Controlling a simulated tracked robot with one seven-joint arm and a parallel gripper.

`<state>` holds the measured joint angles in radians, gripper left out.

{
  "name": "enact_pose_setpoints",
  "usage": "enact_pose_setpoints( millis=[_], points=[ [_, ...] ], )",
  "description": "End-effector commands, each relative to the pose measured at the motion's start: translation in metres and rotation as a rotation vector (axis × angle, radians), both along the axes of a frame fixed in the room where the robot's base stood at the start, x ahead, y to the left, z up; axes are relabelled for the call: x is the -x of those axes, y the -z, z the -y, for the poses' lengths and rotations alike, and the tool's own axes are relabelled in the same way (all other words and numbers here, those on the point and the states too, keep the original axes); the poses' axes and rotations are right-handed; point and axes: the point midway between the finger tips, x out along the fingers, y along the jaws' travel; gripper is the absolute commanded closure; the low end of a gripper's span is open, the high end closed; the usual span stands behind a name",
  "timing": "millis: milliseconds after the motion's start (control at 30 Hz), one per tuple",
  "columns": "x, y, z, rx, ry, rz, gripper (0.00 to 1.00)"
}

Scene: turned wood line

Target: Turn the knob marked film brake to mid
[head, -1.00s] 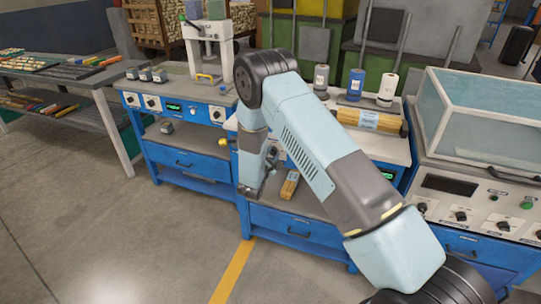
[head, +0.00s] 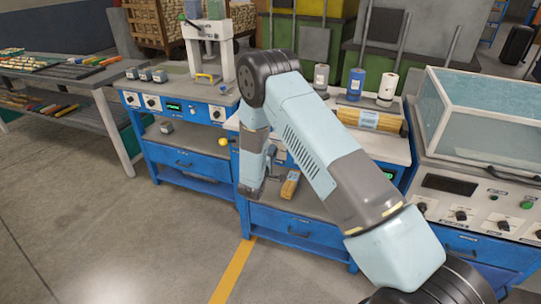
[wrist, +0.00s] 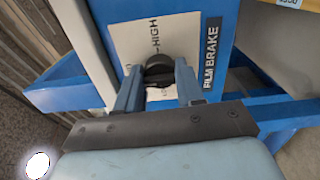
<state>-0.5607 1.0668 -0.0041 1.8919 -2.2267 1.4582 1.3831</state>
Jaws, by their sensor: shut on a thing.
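The film brake knob (wrist: 158,66) is a dark round knob on a white dial plate (wrist: 183,32) in the wrist view. A dark label reading FILM BRAKE (wrist: 211,52) is beside it, and HIGH is printed on the plate. The rest of the scale is partly covered by my fingers. My gripper (wrist: 158,80) has its two blue-grey fingers on either side of the knob and is shut on it. In the head view my arm hides the knob, and the fingertips are not clear there.
The blue bench (head: 290,222) has an open shelf with a wooden piece (head: 290,185) near my wrist. A clear-lidded machine (head: 480,120) stands to the right. The floor in front is clear.

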Motion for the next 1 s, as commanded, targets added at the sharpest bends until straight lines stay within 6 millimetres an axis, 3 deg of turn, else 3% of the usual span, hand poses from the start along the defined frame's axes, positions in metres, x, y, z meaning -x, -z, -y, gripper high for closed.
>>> enact_pose_setpoints(
  millis=[633,667,900,1000],
  points=[
    [0.0031,0.006,0.003,-0.042,0.004,0.003,0.93],
    [0.0032,0.0061,0.0031,-0.042,0.004,0.003,0.6],
    [0.002,0.0038,0.0017,-0.042,0.002,0.008,0.37],
    [0.0016,0.0031,0.0013,-0.042,0.002,0.009,0.37]
  ],
)
